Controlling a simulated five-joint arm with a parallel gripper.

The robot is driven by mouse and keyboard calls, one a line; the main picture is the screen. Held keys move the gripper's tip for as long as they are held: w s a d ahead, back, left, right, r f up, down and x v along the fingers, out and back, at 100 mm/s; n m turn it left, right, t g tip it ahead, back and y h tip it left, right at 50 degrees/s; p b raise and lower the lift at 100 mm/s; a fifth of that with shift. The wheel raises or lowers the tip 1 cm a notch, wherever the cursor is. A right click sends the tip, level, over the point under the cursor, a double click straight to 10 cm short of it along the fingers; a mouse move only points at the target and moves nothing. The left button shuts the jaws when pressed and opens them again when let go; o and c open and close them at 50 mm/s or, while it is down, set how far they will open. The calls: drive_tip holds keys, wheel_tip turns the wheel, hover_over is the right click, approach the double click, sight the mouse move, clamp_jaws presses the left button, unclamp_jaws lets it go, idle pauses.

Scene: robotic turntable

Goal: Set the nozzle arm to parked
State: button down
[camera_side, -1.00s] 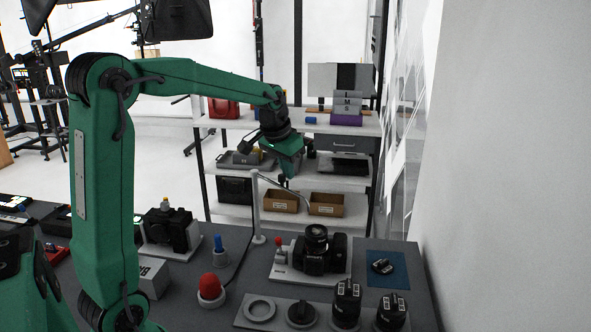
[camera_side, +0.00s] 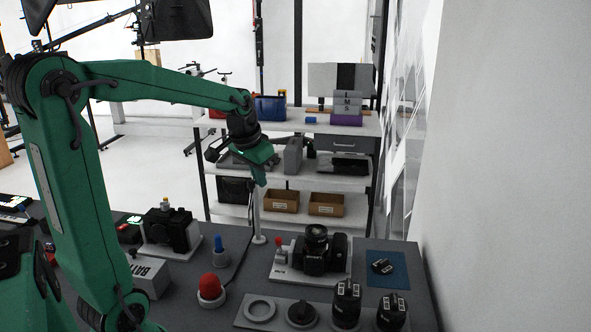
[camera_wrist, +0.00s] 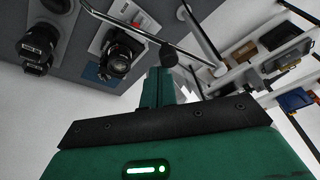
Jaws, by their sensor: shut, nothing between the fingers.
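The nozzle arm's pale post (camera_side: 258,215) stands upright on a round base at the back edge of the bench, left of a black camera. Its upper part meets my gripper's outline in the side view, and no tube shows over the camera there. In the wrist view a thin bent silver tube (camera_wrist: 122,27) runs from the top edge past the camera toward my gripper. My gripper (camera_side: 261,182) is shut and empty, pointing down at the top of the post. I cannot tell whether it touches the nozzle arm. In the wrist view its green fingers (camera_wrist: 158,86) are together.
The black camera (camera_side: 318,252) sits on a white plate with a small red-topped knob. A blue mat (camera_side: 388,268) lies right. Shelves (camera_side: 340,178) stand behind the bench.

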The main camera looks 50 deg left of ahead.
drive_tip(key=shift+w+a, duration=0.1)
drive_tip(key=shift+w, duration=0.15)
drive_tip(key=shift+w+a, duration=0.25)
drive_tip(key=shift+w, duration=0.25)
drive_tip(key=shift+w+d, duration=0.1)
idle(0.4)
drive_tip(key=w+d, duration=0.3)
wheel_tip(320, 180, up, 10)
drive_tip(key=s+a, duration=0.2)
drive_tip(key=shift+s+a+f, duration=0.2)
drive_tip(key=shift+s+a, duration=0.15)
